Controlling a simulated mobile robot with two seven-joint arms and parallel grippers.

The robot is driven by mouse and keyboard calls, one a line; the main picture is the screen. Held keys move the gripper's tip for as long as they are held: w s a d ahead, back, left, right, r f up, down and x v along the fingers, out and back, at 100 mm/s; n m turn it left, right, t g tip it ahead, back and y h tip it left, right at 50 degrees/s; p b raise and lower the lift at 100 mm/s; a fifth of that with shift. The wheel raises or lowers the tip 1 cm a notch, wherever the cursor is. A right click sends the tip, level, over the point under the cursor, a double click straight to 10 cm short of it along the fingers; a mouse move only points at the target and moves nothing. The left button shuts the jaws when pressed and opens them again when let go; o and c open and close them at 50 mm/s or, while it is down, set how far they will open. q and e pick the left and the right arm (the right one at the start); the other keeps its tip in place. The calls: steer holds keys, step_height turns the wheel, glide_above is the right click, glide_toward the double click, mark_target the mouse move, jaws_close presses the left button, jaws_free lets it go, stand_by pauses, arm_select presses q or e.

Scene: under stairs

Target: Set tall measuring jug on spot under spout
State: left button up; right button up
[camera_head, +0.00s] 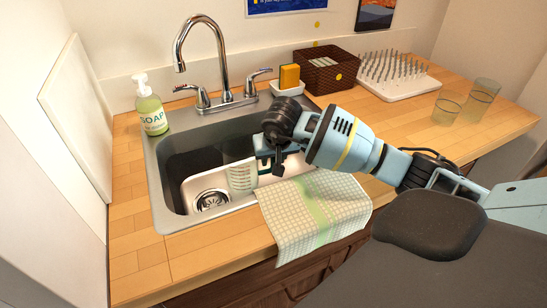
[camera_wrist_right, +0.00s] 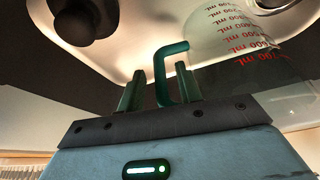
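The measuring jug (camera_head: 242,177) is clear with markings, and stands in the sink basin just left of my right gripper. In the right wrist view the jug (camera_wrist_right: 238,45) shows red mL markings and a dark green handle (camera_wrist_right: 160,78). My right gripper (camera_head: 265,165) is low over the basin. Its two fingers (camera_wrist_right: 160,88) stand on either side of the handle's upright bar, with small gaps visible, so it looks open around the handle. The spout (camera_head: 203,42) arches over the back of the basin. The drain (camera_head: 211,201) lies left of the jug. My left gripper is out of view.
A soap bottle (camera_head: 151,106) stands at the sink's back left corner. A sponge (camera_head: 289,77) sits in a dish behind. A checked towel (camera_head: 316,215) hangs over the front edge. A basket (camera_head: 328,72), drying rack (camera_head: 398,76) and glasses (camera_head: 446,111) stand right.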

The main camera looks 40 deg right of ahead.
steer(key=shift+r, duration=0.3)
steer(key=v, duration=1.1)
steer(key=shift+r+p, duration=0.35)
steer(key=shift+p, duration=0.05)
steer(key=shift+s, duration=0.15)
stand_by(0.5)
